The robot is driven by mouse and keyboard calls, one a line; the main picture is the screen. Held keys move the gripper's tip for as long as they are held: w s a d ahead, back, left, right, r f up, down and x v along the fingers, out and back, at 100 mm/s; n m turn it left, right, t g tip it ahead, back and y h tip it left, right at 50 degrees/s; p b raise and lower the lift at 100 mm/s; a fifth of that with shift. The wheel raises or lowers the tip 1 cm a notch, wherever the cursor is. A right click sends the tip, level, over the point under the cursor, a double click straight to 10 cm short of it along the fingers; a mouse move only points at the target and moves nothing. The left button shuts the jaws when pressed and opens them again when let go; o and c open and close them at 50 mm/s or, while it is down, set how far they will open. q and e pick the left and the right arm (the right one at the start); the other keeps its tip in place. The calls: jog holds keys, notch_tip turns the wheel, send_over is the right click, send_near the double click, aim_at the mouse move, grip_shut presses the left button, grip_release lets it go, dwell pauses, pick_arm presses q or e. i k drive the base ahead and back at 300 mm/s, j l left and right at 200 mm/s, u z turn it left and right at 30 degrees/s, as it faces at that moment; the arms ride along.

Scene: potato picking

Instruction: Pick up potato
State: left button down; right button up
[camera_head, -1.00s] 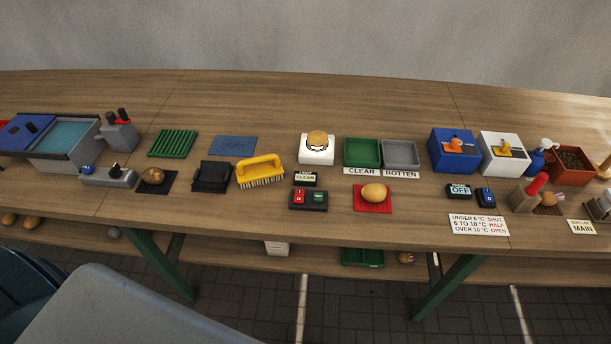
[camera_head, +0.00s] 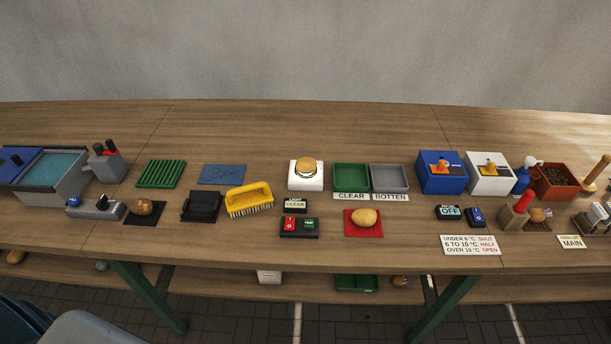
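A light tan potato (camera_head: 364,217) lies on a red mat (camera_head: 351,230) near the front middle of the table. A darker brown potato (camera_head: 144,206) lies on a black mat (camera_head: 133,219) at the left. A round tan thing, perhaps another potato (camera_head: 306,164), rests on a white box (camera_head: 306,184) at the back middle. Neither of my grippers shows in the head view.
A green tray (camera_head: 351,171) labelled CLEAR and a grey tray (camera_head: 390,173) labelled ROTTEN stand behind the red mat. The table's back strip is clear.

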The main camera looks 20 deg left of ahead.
aim_at(304, 164)
jog(key=u, duration=1.6)
jog(key=z, duration=0.45)
jog(key=l+z, duration=0.45)
jog(key=l, duration=0.15)
jog(key=i+l+z, duration=0.1)
jog(key=l+z, duration=0.3)
jog(key=l, duration=0.25)
jog(key=i+l, duration=0.1)
jog(key=l, duration=0.45)
